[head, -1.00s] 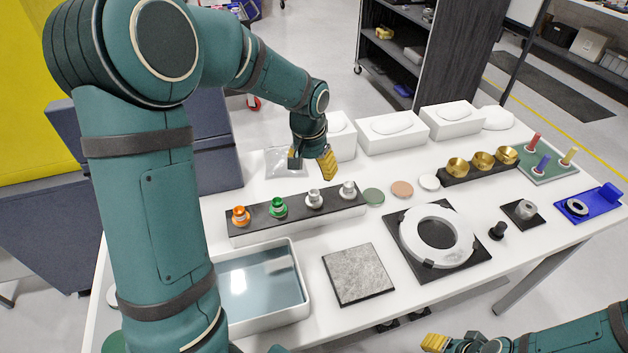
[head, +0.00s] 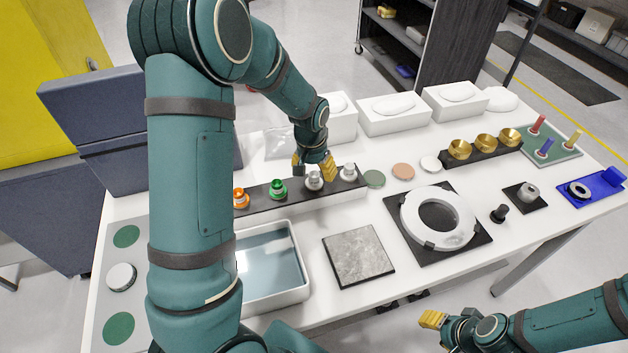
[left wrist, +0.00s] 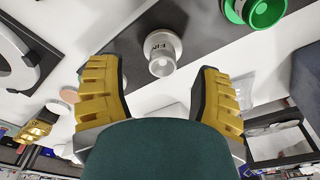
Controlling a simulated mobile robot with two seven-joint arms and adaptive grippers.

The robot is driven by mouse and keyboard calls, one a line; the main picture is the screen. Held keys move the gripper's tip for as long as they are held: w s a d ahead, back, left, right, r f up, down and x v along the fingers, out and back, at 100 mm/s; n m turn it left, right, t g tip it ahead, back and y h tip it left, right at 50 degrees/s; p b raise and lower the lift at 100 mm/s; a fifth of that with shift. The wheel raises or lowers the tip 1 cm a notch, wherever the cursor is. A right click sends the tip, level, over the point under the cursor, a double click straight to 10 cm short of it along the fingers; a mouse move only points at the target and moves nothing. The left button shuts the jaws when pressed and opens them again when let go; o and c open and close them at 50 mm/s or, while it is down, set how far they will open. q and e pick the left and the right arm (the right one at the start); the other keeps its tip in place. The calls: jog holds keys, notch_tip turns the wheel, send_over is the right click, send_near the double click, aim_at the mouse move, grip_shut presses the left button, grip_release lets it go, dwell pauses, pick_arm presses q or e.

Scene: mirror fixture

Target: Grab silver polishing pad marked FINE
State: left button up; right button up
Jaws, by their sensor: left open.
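A silver polishing pad (head: 314,180) with a knob stands in the black rack (head: 262,198), next to the green one. In the left wrist view this silver pad (left wrist: 162,52) carries small lettering that looks like FINE, though it is hard to read. A second silver pad (head: 349,172) stands at the rack's right end. My left gripper (head: 314,166) is open and empty, right by the first silver pad. In the left wrist view its yellow fingers (left wrist: 158,80) are spread, with the pad ahead between them. My right gripper (head: 433,320) is low at the right, away from the rack.
A green-marked pad (head: 278,188) and an orange one (head: 240,198) share the rack. A tray of liquid (head: 302,286), a stone tile (head: 358,257) and a ring fixture (head: 440,225) lie in front. White boxes (head: 393,115) stand behind, and brass cups (head: 484,147) to the right.

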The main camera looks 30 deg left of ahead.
aim_at(314, 177)
pick_arm(q)
jog(key=shift+w+a+f, duration=0.1)
jog(key=shift+w+f, duration=0.1)
jog(key=shift+f, duration=0.8)
jog(key=shift+w+a+f, duration=0.1)
jog(key=shift+w+f, duration=0.05)
jog(key=shift+f, duration=0.8)
grip_shut()
